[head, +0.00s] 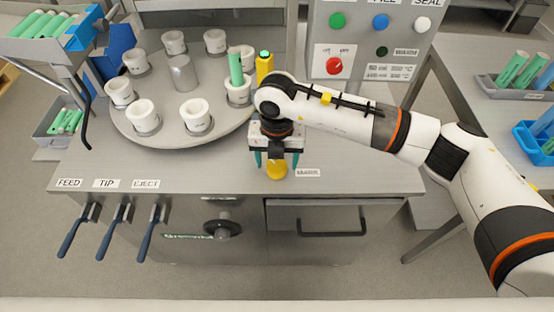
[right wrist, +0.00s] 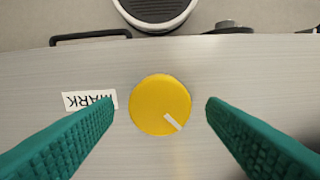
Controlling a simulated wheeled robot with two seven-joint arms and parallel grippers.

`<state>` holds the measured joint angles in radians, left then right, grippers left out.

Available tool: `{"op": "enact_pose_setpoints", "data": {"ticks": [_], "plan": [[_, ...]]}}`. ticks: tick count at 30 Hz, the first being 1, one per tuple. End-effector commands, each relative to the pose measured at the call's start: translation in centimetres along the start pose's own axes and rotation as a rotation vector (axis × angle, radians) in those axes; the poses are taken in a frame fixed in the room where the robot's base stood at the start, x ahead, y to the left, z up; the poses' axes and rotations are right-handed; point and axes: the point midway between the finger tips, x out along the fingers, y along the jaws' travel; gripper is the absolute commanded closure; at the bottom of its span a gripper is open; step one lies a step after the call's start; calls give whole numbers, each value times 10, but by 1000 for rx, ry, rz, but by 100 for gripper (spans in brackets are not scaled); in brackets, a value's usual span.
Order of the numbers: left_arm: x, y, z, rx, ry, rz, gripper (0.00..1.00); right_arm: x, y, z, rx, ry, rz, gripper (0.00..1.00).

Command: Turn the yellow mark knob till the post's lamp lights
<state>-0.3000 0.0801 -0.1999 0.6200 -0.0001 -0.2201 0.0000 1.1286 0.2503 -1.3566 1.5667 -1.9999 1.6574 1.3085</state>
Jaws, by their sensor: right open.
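The yellow mark knob (head: 277,171) sits on the grey bench top; in the right wrist view the knob (right wrist: 160,104) shows a white pointer line toward its lower right. A MARK label (right wrist: 90,101) lies beside it. My right gripper (head: 276,160) is over the knob, pointing down. In the right wrist view its green fingers (right wrist: 162,110) are open, one on each side of the knob, with gaps and no contact seen. A yellow post (head: 264,68) with a green top stands at the turntable's right edge. My left gripper is not in view.
A round turntable (head: 160,128) carries several white cups, one holding a green tube (head: 236,68). A panel (head: 368,45) with coloured buttons and a red knob stands behind. Blue-handled levers (head: 110,235) line the front left.

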Motion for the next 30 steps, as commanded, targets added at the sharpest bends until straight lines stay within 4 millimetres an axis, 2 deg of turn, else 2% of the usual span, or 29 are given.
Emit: {"op": "enact_pose_setpoints", "data": {"ticks": [9,15,21,30], "plan": [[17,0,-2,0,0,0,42,-64,0,-1,-1,7,-1,34],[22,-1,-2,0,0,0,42,-97,0,-1,0,4,0,34],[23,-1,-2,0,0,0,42,-109,0,0,0,2,0,34],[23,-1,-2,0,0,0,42,-110,0,0,0,1,0,34]]}}
